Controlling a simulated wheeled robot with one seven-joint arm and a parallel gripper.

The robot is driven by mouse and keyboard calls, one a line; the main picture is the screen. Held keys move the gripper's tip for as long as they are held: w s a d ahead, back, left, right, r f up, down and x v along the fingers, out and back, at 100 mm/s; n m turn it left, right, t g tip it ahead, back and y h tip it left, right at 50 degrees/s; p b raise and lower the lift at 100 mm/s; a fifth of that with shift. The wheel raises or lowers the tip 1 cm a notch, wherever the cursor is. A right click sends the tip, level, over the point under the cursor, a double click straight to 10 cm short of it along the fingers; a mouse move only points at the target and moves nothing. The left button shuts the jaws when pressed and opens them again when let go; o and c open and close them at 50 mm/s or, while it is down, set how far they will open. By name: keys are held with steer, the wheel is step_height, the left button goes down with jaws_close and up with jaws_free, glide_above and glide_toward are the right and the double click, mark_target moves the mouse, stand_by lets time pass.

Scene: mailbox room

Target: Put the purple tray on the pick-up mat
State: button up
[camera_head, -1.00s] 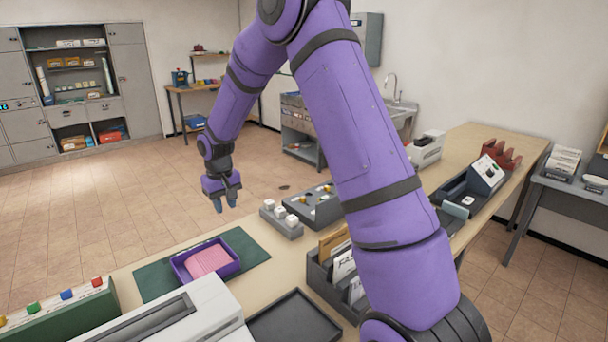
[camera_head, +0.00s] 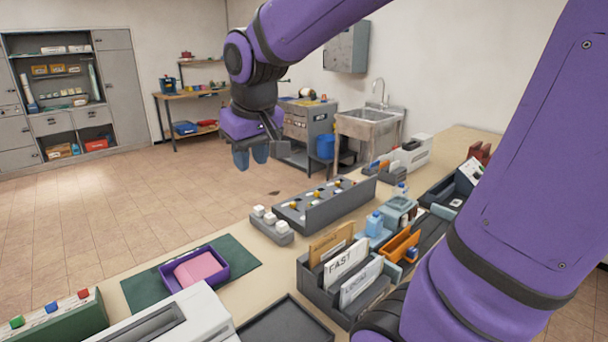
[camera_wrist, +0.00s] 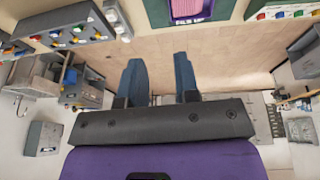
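The purple tray (camera_head: 208,281), holding a pink stack (camera_head: 199,268), rests flat on the dark green mat (camera_head: 238,256) near the counter's far edge. In the wrist view the tray (camera_wrist: 172,12) and mat (camera_wrist: 157,14) show at the top edge, with white lettering below the tray that looks like "PICK UP". My gripper (camera_head: 251,157) is raised high, up and right of the tray in the head view and clear of it. In the wrist view its two blue-grey fingers (camera_wrist: 158,62) are apart with nothing between them.
A grey block with white cubes (camera_head: 272,225) and a grey panel with knobs (camera_head: 318,203) stand right of the mat. A file sorter (camera_head: 345,280), a dark flat tray (camera_head: 287,325), a white machine (camera_head: 175,322) and a green button box (camera_head: 60,318) crowd the near side.

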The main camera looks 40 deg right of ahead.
steer(key=s+r+t, duration=0.1)
steer(key=s, duration=1.3)
steer(key=shift+s+a+t+y, duration=0.15)
steer(key=shift+s+t+y, duration=0.15)
stand_by(0.3)
